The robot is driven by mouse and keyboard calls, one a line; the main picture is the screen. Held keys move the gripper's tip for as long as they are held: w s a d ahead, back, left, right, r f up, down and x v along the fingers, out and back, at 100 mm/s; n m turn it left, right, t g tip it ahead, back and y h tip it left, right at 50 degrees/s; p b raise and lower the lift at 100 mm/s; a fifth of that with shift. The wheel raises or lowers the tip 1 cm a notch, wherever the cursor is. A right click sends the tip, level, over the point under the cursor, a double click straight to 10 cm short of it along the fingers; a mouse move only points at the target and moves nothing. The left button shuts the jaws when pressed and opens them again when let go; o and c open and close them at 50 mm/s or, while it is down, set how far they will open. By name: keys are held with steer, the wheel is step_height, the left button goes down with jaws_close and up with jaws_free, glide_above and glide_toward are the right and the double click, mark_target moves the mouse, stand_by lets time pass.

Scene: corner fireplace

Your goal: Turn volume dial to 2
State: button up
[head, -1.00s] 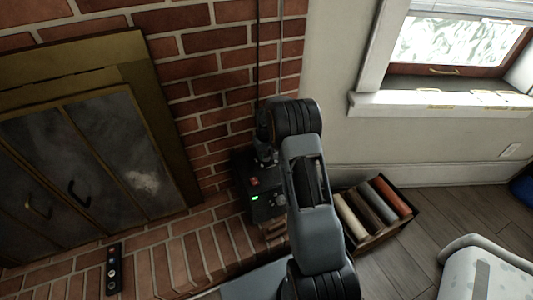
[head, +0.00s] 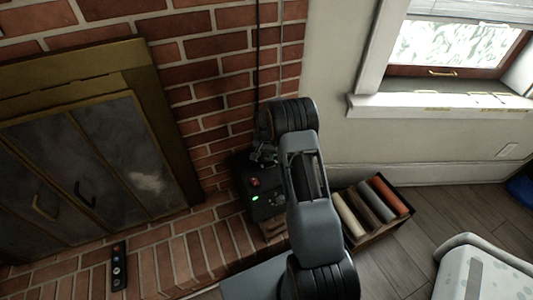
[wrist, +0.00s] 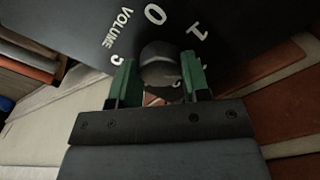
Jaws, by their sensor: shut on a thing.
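The volume dial (wrist: 160,66) is a dark round knob on a black panel. My gripper (wrist: 158,78) has its green fingers on either side of it, shut on it. White lettering reads VOLUME, with a 0 (wrist: 155,14) above the knob and a 1 (wrist: 198,31) to its upper right. Other marks near the fingers are partly hidden. No pointer on the knob can be made out. In the head view the black device (head: 266,203) with a green light stands on the brick hearth, partly behind my arm, and my gripper (head: 262,160) is at its top.
A brick wall and brass-framed fireplace (head: 165,165) are at the left. A remote (head: 118,267) lies on the hearth. A crate (head: 398,228) of colored rolls stands right of my arm. A pale patterned piece of furniture (head: 497,270) is at the lower right, with wood floor between.

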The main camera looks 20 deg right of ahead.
mark_target(266, 155)
steer(key=shift+m, duration=0.6)
steer(key=o, duration=0.9)
steer(key=shift+o, duration=0.2)
steer(key=shift+r, duration=0.1)
step_height(266, 155, up, 14)
steer(key=p, duration=0.3)
steer(key=shift+p, duration=0.3)
